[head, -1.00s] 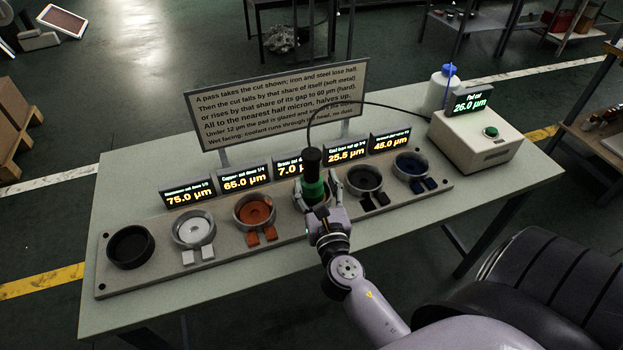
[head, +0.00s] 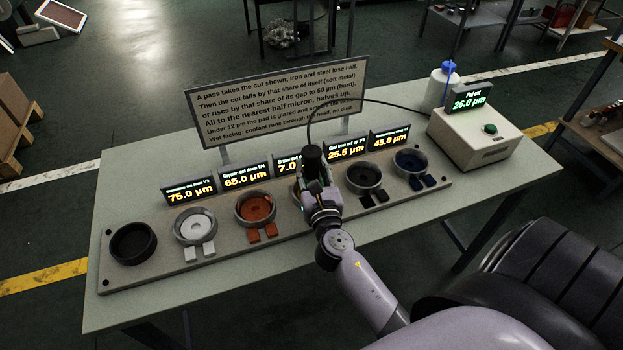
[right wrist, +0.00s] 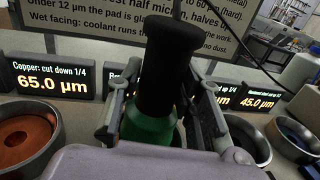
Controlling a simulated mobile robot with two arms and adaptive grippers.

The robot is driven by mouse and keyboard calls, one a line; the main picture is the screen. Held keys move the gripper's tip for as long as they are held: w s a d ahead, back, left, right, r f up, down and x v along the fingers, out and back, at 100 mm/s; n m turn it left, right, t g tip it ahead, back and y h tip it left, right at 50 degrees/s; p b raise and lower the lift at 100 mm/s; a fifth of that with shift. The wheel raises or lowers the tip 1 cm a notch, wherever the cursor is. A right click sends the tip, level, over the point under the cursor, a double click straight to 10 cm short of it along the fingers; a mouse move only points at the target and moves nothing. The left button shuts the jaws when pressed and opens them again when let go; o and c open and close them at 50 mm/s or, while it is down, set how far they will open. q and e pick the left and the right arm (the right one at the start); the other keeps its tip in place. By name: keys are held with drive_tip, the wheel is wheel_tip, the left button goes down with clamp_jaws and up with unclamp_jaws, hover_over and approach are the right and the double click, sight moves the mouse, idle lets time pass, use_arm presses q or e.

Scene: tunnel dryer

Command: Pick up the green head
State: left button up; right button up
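The green head (right wrist: 150,126) has a green body and a black top, with a thin black hose by it. It stands upright at the middle of the station row. In the head view its black top (head: 312,154) shows and its green part is mostly hidden by my gripper. My right gripper (head: 314,178) is at the head, with one finger on each side of the green body in the right wrist view (right wrist: 165,118). The fingers are close to the body; whether they press on it I cannot tell. My left gripper is not in view.
A grey board (head: 150,274) carries several round cups with small pads and lit displays behind. A sign (head: 285,102) stands behind. At the right are a white box (head: 470,138) with a green button and a white bottle (head: 438,88). The table front is clear.

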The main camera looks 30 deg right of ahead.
clamp_jaws()
idle(0.5)
drive_tip(key=shift+r, duration=0.2)
